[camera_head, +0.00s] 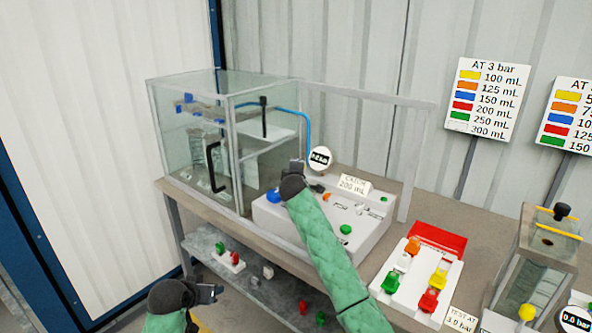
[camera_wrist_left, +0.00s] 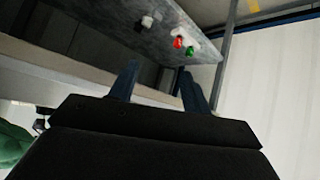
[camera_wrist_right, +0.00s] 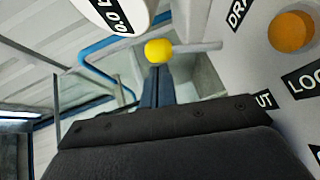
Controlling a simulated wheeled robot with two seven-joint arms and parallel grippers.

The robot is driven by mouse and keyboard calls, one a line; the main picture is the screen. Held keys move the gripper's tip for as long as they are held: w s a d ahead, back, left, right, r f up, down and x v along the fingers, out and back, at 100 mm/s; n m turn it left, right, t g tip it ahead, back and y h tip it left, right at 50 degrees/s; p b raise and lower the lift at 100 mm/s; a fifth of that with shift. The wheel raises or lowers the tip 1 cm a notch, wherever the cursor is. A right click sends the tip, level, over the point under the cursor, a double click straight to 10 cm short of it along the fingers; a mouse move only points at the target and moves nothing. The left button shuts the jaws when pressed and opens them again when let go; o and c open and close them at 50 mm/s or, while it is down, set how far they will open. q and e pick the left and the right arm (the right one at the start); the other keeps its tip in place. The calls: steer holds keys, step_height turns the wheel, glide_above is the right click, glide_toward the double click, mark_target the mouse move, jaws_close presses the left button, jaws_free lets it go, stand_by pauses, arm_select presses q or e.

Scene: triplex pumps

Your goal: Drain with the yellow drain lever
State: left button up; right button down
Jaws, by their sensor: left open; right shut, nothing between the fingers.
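The yellow drain lever shows in the right wrist view as a yellow ball knob (camera_wrist_right: 158,51) on a grey rod, beside a label beginning "DRA". My right gripper (camera_wrist_right: 157,70) is shut and empty, its fingertips just below the yellow knob in that view. Whether they touch it I cannot tell. In the head view my right gripper (camera_head: 298,168) is over the back of the white pump console (camera_head: 334,238) and hides the knob. My left gripper (camera_head: 214,292) is open and empty at the lower left, near the bench's under-shelf. Its spread fingers (camera_wrist_left: 160,85) show in the left wrist view.
A glass cabinet (camera_head: 185,135) with a black handle stands left of the console. A gauge (camera_head: 320,158) stands close behind my right gripper. An orange knob (camera_wrist_right: 291,32) sits nearby on the console. A tray (camera_head: 395,290) of coloured parts and another glass unit (camera_head: 535,265) stand to the right.

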arm_select(q)
steer(key=s+d+f+m+g, duration=0.1)
steer(key=s+d+f+g, duration=0.25)
steer(key=s, duration=0.95)
steer(key=s+d+f+g, duration=0.2)
steer(key=s+d+f, duration=0.25)
steer(key=s, duration=0.75)
steer(key=s+d+f+m+g, duration=0.1)
steer(key=s+d+f+g, duration=0.3)
steer(key=s, duration=0.9)
arm_select(e)
steer(key=shift+w+d+p, duration=0.15)
steer(key=shift+p, duration=0.6)
arm_select(q)
step_height(320, 180, down, 7)
steer(key=w+t, duration=0.1)
steer(key=w, duration=0.1)
steer(key=shift+a+y, duration=0.3)
steer(key=shift+a, duration=0.15)
steer(key=shift+t, duration=0.25)
